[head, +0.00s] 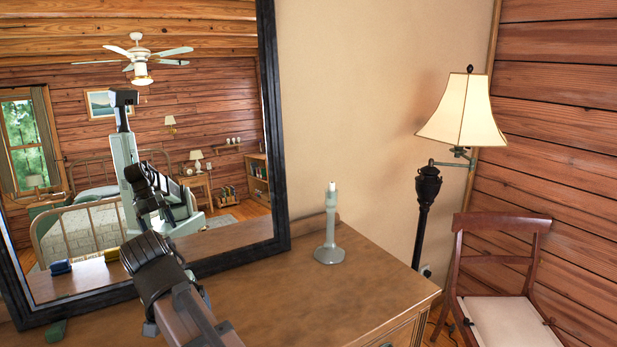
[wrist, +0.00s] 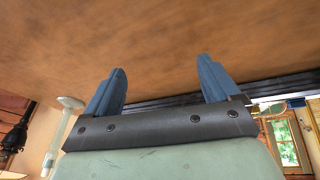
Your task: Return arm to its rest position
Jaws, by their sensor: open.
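My gripper (wrist: 162,66) shows in the wrist view with its two blue fingers spread wide apart. Nothing is between them. The brown wooden dresser top (wrist: 170,35) fills the upper part of that view, which appears upside down. In the head view my arm reaches up from the bottom edge over the dresser (head: 300,290), in front of the mirror.
A dark-framed mirror (head: 275,130) stands at the dresser's back and reflects the room and my body. A pale candlestick (head: 329,240) stands upright right of my arm. A floor lamp (head: 428,190) and a chair (head: 500,260) are farther right. The dresser's right part is clear.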

